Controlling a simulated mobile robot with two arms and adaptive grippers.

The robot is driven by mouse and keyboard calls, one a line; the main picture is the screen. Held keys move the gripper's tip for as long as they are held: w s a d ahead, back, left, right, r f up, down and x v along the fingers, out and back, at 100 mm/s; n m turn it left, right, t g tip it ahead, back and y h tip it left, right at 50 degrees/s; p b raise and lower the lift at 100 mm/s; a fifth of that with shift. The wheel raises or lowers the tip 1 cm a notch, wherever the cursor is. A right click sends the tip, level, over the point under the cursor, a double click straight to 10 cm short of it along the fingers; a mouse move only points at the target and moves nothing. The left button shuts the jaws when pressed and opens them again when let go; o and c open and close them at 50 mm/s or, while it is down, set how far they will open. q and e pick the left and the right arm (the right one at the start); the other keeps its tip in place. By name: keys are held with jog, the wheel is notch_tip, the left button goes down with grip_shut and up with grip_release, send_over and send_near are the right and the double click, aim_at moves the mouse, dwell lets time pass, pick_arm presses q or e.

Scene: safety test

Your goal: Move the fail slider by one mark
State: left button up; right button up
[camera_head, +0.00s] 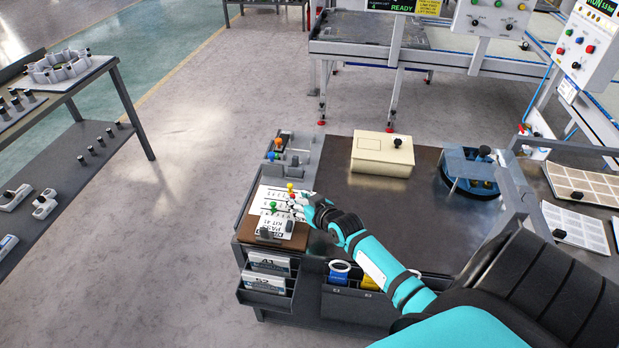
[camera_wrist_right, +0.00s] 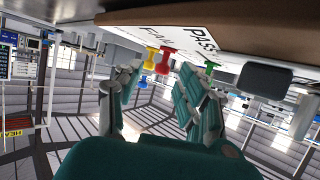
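A white card (camera_head: 262,199) on the bench's left end carries tick scales and PASS and KIT lettering. It also shows in the wrist view, where letters starting FA stand near the knobs. A red knob (camera_head: 291,196) and a yellow knob (camera_head: 290,187) stand close together at its right side; a green knob (camera_head: 273,207) stands nearer the front. In the wrist view, the red knob (camera_wrist_right: 166,60) appears between the finger groups of my right gripper (camera_wrist_right: 152,82), which are apart, with no clear contact. My right gripper (camera_head: 301,202) is right beside the red knob. My left gripper is out of view.
A dark block (camera_head: 285,225) sits at the card's front. A grey unit with orange and blue knobs (camera_head: 277,141) stands behind. A cream box (camera_head: 383,153) and a blue round fixture (camera_head: 471,175) stand on the bench to the right. The bench middle is clear.

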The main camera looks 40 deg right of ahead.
jog(key=v, duration=1.1)
jog(key=shift+s+d, duration=0.1)
jog(key=shift+d, duration=0.05)
jog(key=shift+f, duration=0.1)
